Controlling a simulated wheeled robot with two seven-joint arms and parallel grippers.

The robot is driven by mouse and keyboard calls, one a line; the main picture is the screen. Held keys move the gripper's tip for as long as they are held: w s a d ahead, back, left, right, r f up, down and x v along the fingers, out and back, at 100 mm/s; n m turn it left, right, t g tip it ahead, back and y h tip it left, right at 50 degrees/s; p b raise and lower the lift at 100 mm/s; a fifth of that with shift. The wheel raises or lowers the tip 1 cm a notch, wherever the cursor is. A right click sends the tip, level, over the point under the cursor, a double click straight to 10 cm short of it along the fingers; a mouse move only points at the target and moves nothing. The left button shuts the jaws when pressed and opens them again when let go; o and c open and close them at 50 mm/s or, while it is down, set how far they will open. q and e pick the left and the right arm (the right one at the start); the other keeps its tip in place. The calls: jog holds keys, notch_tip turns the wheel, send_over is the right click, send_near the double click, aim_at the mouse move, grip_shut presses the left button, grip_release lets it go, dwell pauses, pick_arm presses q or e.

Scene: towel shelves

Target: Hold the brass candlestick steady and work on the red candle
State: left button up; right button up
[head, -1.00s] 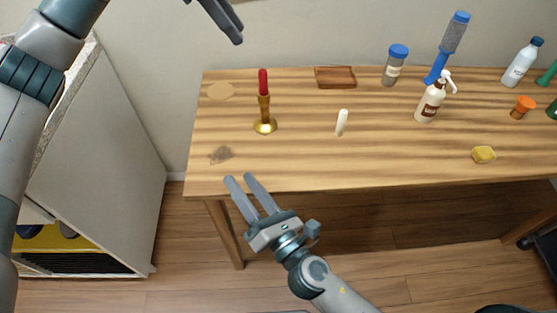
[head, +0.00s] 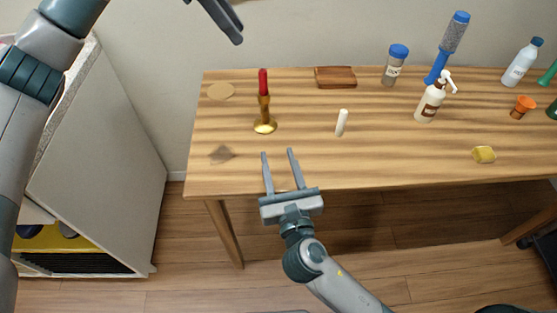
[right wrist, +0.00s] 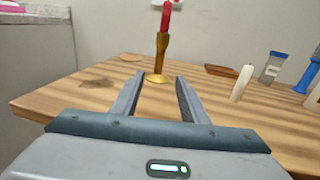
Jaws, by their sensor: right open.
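The brass candlestick (head: 264,115) stands upright on the left part of the wooden table, with the red candle (head: 263,82) upright in its top. In the right wrist view the candlestick (right wrist: 161,55) and red candle (right wrist: 166,16) rise straight ahead, beyond the fingertips. My right gripper (head: 279,155) is open and empty, over the table's front edge, its fingers pointing toward the candlestick but apart from it. It also shows in the right wrist view (right wrist: 161,82). A white candle (head: 342,122) stands right of the candlestick. My left gripper (head: 238,35) shows only partly at the top edge, above the candlestick.
On the table are a brown wooden tray (head: 335,84), a blue-lidded jar (head: 396,65), a pump bottle (head: 431,100), a blue brush (head: 447,50), a yellow sponge (head: 484,154), an orange item (head: 523,107) and a white bottle (head: 522,63). The tabletop before the candlestick is clear.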

aim_at(265, 114)
jog(key=w+a, duration=0.1)
jog(key=w, duration=0.4)
jog(key=w+a, duration=0.1)
jog(key=w, duration=1.1)
jog(key=shift+w+a, duration=0.1)
jog(key=shift+a, duration=0.3)
grip_shut()
pick_arm(q)
jog(key=shift+o, duration=1)
jog(key=s+d+f+n+t+y, duration=0.2)
jog(key=f+n, duration=0.3)
jog(key=n, duration=0.4)
jog(key=shift+d+t+y, duration=0.3)
jog(key=shift+d+t, duration=0.3)
jog(key=shift+d, duration=0.25)
